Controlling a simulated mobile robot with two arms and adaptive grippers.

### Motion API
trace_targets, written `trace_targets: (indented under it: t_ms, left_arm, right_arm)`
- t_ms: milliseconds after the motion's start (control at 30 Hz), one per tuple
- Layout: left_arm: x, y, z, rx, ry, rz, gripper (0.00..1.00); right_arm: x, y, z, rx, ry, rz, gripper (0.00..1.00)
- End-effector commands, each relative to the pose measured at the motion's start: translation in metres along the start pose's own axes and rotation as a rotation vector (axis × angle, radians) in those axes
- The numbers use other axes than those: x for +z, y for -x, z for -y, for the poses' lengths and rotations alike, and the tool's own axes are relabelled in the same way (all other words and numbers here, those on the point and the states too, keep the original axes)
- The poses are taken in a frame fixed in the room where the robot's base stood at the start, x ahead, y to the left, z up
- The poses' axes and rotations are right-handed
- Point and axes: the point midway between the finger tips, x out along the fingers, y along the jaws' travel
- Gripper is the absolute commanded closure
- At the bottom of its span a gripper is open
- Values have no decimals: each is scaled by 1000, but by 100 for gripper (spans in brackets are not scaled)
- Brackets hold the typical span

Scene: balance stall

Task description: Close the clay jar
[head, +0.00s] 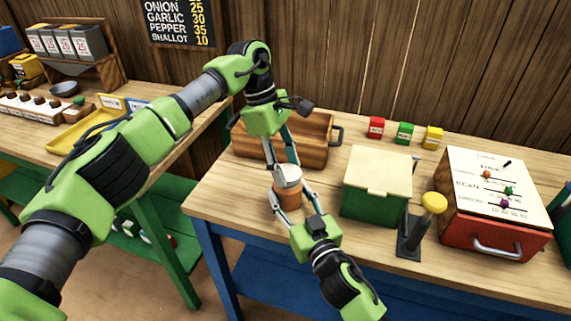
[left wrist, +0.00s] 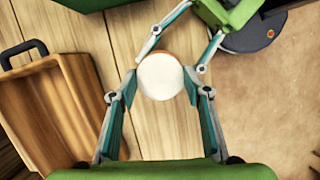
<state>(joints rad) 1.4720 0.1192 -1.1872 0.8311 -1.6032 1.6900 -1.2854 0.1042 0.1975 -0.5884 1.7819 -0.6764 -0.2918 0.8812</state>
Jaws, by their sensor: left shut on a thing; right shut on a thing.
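The clay jar (head: 287,198) is an orange-brown pot, upright near the front edge of the wooden table. Its pale lid (head: 287,176) is at its mouth; in the left wrist view the lid is a white disc (left wrist: 160,76) with a sliver of orange clay beyond it. I cannot tell whether the lid is fully seated. My left gripper (head: 284,172) comes from above, shut on the lid with a finger on each side. My right gripper (head: 296,200) comes from the front right, shut around the jar's body. The fingers partly hide the jar.
A wooden crate (head: 251,148) stands behind the jar. A green box with a cream lid (head: 378,172) stands to its right, with a yellow-topped lever (head: 433,203) and a red panel box (head: 474,226) beyond. Small coloured boxes (head: 404,132) stand at the back.

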Motion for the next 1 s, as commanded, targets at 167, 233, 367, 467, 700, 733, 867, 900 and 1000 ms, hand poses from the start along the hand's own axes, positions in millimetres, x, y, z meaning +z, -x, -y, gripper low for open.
trace_targets:
  t_ms: [167, 233, 367, 467, 700, 733, 867, 900, 1000]
  left_arm:
    - [1, 0, -2, -49, -153, -3, 67]
    - [1, 1, -2, -65, -206, -2, 67]
    - [0, 1, -2, -79, -258, 1, 67]
    - [0, 2, -2, -79, -260, 1, 67]
    - [0, 2, -2, -79, -259, 2, 39]
    - [0, 2, -2, -79, -259, 2, 39]
    - [0, 1, -2, -79, -258, 2, 39]
    - [0, 1, -2, -79, -258, 2, 39]
    - [0, 2, -2, -79, -258, 2, 39]
  right_arm:
    - [0, 0, 0, 0, 1, 0, 100]
    - [0, 0, 0, 0, 1, 0, 100]
    - [0, 0, 0, 0, 1, 1, 100]
    - [0, 0, 0, 0, 1, 1, 100]
    - [1, 0, 0, 0, 0, 1, 100]
    - [1, 0, 0, 0, 0, 1, 100]
    - [1, 0, 0, 0, 0, 1, 100]
    - [1, 0, 0, 0, 0, 1, 100]
    - [0, 0, 0, 0, 0, 1, 100]
